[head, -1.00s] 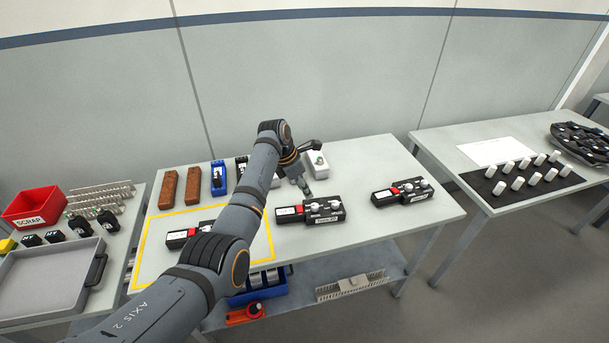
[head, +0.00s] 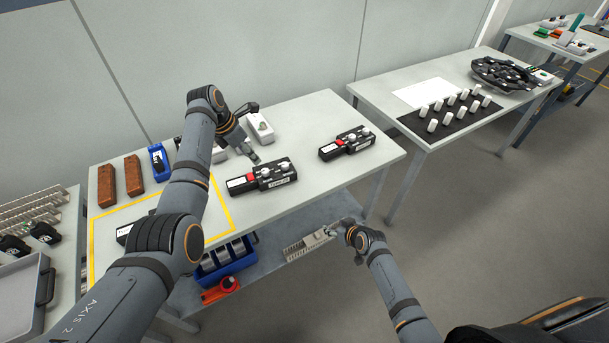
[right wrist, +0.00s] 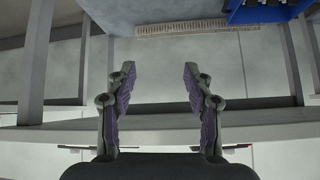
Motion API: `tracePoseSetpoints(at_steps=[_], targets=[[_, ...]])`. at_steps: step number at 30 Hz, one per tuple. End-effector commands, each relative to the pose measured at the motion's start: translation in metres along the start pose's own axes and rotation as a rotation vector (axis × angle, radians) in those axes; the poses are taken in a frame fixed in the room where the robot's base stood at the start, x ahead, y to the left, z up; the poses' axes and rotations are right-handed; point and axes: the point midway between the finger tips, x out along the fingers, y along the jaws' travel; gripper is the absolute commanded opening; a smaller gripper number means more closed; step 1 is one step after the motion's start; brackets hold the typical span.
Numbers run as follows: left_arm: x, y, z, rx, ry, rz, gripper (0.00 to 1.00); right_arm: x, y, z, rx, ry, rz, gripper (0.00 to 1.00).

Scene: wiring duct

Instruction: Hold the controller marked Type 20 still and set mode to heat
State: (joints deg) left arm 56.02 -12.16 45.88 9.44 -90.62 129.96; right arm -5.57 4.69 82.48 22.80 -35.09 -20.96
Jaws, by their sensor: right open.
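A black controller (head: 262,178) with a red part, white knobs and a white front label lies mid-table; the label is too small to read surely. A second controller (head: 346,143) lies to its right. A third (head: 124,232) is mostly hidden behind my left arm. My left gripper (head: 253,158) points down just behind the middle controller; I cannot tell whether it touches it or how far its jaws are apart. My right gripper (head: 335,231) is in front of the table, below its top, well away from the controllers. In the right wrist view it is open and empty (right wrist: 157,72).
Brown blocks (head: 120,182), a blue bin (head: 158,160) and a white box (head: 259,129) stand along the back. A yellow outline (head: 225,212) marks the table's left part. The lower shelf holds a blue crate (head: 228,264) and a slotted duct (head: 300,249). The table is clear between the two controllers.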

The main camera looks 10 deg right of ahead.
Motion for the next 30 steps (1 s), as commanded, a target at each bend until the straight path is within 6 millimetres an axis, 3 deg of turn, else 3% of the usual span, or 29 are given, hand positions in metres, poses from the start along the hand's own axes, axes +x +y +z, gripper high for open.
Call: tracePoseSetpoints(at_steps=[1, 5, 6, 9, 12, 15, 22, 30], targets=[[0.0, 0.0, 0.0, 0.0, 0.0, 0.0, 0.38, -0.009, -0.005, -0.036, -0.019, 0.055, -0.019, 0.52], [0.0, 0.0, 0.0, 0.0, 0.0, 0.0, 0.38, -0.038, -0.021, -0.113, -0.073, 0.175, -0.073, 0.52], [0.0, 0.0, 0.0, 0.0, 0.0, 0.0, 0.38, -0.043, -0.034, -0.13, -0.088, 0.213, -0.097, 0.52], [0.0, 0.0, 0.0, 0.0, 0.0, 0.0, 0.38, -0.052, -0.061, -0.167, -0.134, 0.301, -0.142, 0.52], [0.0, 0.0, 0.0, 0.0, 0.0, 0.0, 0.38, -0.061, -0.077, -0.191, -0.169, 0.362, -0.165, 0.52], [0.0, 0.0, 0.0, 0.0, 0.0, 0.0, 0.38, -0.066, -0.085, -0.202, -0.184, 0.393, -0.176, 0.52], [0.0, 0.0, 0.0, 0.0, 0.0, 0.0, 0.38, -0.062, -0.087, -0.207, -0.19, 0.402, -0.178, 0.52], [0.0, 0.0, 0.0, 0.0, 0.0, 0.0, 0.38, -0.017, -0.098, -0.227, -0.189, 0.401, -0.178, 0.52]])
